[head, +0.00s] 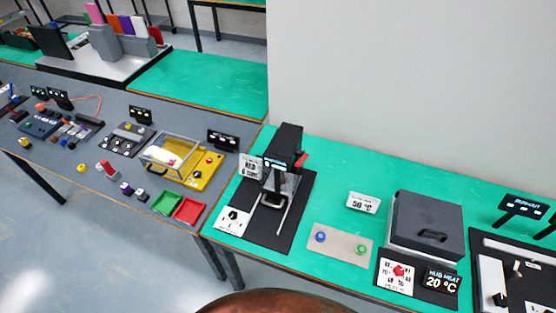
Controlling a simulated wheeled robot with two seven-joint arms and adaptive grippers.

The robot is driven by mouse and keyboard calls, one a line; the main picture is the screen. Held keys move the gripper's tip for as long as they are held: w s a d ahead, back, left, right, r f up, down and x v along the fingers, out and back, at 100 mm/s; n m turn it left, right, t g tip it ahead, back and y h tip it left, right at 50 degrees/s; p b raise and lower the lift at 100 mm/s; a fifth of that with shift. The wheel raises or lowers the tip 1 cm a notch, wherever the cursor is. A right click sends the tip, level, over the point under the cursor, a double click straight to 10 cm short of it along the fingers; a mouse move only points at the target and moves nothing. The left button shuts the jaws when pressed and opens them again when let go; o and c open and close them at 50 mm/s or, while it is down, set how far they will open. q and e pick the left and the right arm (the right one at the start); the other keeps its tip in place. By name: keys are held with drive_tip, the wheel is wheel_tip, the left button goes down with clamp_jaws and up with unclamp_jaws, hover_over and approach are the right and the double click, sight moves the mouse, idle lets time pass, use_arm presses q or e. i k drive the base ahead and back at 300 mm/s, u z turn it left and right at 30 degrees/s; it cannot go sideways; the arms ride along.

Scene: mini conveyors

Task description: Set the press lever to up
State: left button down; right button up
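A black press (290,142) stands on a dark base plate on the green table, right of centre. A red-tipped lever (302,160) sticks out at its right side, near the upper part of the press. The lever is small here, so its exact setting is hard to tell. A sign (250,167) is at the press's left, and a white card with black marks (233,219) lies on the base plate. Neither of my grippers is in view.
Red (190,210) and green (167,201) trays sit left, on the grey table. Bare green tabletop (335,165) lies behind the pad.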

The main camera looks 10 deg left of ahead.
sight(298, 163)
drive_tip(key=u, duration=0.35)
drive_tip(key=k, duration=1.05)
drive_tip(key=z, duration=0.1)
